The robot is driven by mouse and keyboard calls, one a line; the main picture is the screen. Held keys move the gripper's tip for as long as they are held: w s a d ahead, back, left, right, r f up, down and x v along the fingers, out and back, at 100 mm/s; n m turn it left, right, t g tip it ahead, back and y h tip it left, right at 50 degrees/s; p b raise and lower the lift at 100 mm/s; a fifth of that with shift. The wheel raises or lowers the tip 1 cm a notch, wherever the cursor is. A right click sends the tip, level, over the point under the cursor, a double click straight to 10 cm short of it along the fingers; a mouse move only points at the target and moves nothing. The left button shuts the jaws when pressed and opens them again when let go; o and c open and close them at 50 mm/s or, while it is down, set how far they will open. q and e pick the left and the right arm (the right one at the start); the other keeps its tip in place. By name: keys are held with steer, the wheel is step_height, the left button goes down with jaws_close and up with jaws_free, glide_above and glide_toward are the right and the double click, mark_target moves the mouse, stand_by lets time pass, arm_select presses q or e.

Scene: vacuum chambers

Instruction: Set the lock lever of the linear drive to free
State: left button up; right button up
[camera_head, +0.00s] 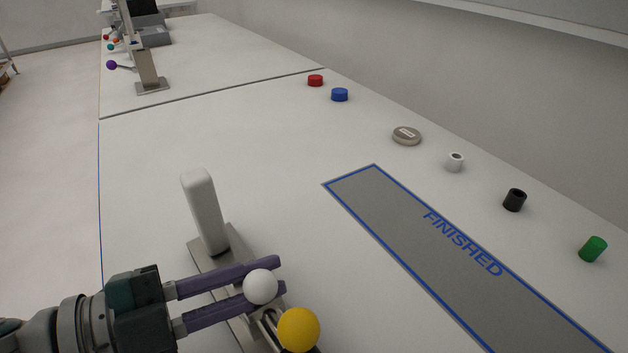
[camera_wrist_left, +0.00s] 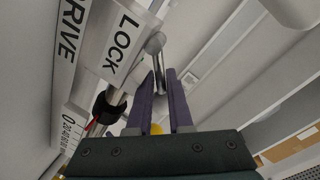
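The linear drive has an upright white block (camera_head: 204,212) and a grey metal base plate, at the lower left of the head view. A white ball knob (camera_head: 260,286) and a yellow ball knob (camera_head: 299,328) are at its near end. In the left wrist view, a "LOCK" label (camera_wrist_left: 121,44) sits beside a metal rod (camera_wrist_left: 155,45) lying between the fingertips (camera_wrist_left: 160,72) in the picture. Contact cannot be told. My right gripper is not in view.
A grey strip marked FINISHED (camera_head: 435,250) lies to the right. Along the back lie a red cap (camera_head: 315,80), a blue cap (camera_head: 340,94), a grey disc (camera_head: 406,135), and white, black (camera_head: 514,200) and green (camera_head: 593,249) cylinders. The table middle is clear.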

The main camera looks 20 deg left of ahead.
arm_select(q)
steer(key=o, duration=0.3)
steer(key=shift+f, duration=0.1)
